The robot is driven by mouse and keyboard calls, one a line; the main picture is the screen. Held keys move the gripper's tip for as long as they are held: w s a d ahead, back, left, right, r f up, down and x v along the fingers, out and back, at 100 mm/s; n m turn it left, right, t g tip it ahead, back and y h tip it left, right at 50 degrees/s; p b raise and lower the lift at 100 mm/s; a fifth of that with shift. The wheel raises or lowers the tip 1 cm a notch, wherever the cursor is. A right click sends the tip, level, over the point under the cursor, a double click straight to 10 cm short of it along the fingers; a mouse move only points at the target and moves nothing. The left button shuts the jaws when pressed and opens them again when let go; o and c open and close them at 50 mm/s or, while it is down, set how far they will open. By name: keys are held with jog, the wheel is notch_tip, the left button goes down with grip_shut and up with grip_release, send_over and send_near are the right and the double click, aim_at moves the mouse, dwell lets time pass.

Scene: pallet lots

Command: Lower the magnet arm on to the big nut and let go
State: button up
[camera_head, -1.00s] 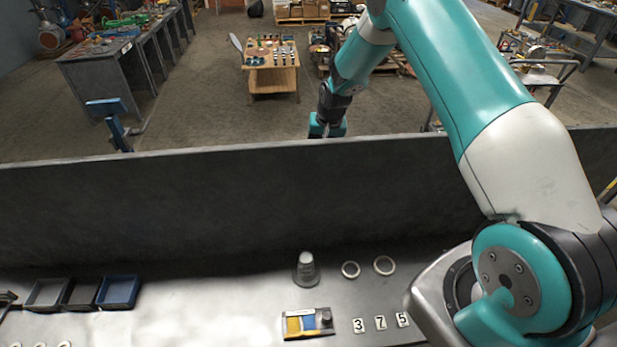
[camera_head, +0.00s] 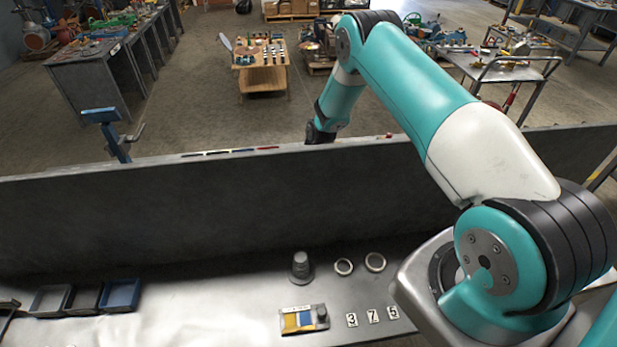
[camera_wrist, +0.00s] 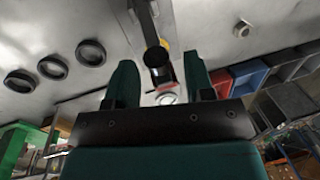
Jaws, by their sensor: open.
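In the wrist view my gripper (camera_wrist: 160,62) is open, with one green finger on each side of a dark bar. This bar, which looks like the magnet arm (camera_wrist: 146,22), comes in from the top edge and has a black round end between the fingers. A small red part and a pale silver ring-like piece (camera_wrist: 168,98) show beyond it, near the gripper's body. I cannot tell whether that piece is the big nut, or whether the bar touches it. In the head view my gripper is hidden behind the grey partition.
In the wrist view, several dark rings (camera_wrist: 53,67) lie at left, a small metal piece (camera_wrist: 242,28) at upper right, and red and blue bins (camera_wrist: 246,77) at right. In the head view, the partition (camera_head: 200,215) stands behind a bench with trays (camera_head: 121,294) and number tiles (camera_head: 373,316).

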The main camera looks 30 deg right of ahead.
grip_shut()
